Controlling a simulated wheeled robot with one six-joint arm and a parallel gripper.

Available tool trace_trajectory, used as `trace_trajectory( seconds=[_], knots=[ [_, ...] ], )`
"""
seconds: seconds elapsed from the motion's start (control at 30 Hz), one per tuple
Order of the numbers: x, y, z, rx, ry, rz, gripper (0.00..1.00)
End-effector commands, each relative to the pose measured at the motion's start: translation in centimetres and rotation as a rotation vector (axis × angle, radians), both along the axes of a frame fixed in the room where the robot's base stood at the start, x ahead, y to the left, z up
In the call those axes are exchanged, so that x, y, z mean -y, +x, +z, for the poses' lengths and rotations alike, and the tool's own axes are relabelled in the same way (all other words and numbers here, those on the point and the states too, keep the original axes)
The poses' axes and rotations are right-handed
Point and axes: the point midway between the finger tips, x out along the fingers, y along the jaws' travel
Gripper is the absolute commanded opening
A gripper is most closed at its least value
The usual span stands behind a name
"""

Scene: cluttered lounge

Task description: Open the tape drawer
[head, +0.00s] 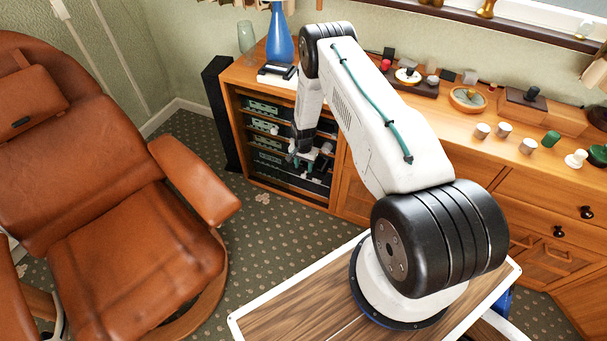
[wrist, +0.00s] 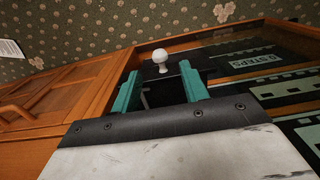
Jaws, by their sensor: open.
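My gripper (head: 303,158) is at the front of the open bay with green-labelled fronts (head: 263,107) in the left part of the wooden cabinet (head: 340,190). In the wrist view its teal fingers (wrist: 160,75) are apart with nothing between them. A round white knob (wrist: 160,56) stands just beyond the fingertips, roughly in line with the gap and seemingly not touched. Dark fronts with pale green labels (wrist: 262,62) lie to its right; one reads "5 STEPS". Which front is the tape drawer I cannot tell. My arm hides part of the bay in the head view.
A brown leather armchair (head: 110,200) stands at the left. A black speaker (head: 220,110) is beside the cabinet. A blue vase (head: 280,38), cups (head: 504,129) and other small items crowd the cabinet top. Patterned carpet (head: 265,235) lies clear between chair and cabinet.

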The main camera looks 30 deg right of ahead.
Motion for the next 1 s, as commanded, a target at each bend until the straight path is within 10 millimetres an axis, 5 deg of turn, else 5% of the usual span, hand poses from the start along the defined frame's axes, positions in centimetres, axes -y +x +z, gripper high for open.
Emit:
trace_trajectory(
  seconds=[0.3,0.7,0.87,1.0],
  knots=[
    [0.0,-0.1,-4.8,-0.001,0.0,0.002,0.44],
    [0.0,0.0,-5.7,-0.001,0.0,0.002,0.44],
    [0.0,0.0,-5.7,-0.002,0.001,0.002,0.0],
    [0.0,-0.1,-5.7,-0.003,0.001,0.001,0.0]
  ],
)
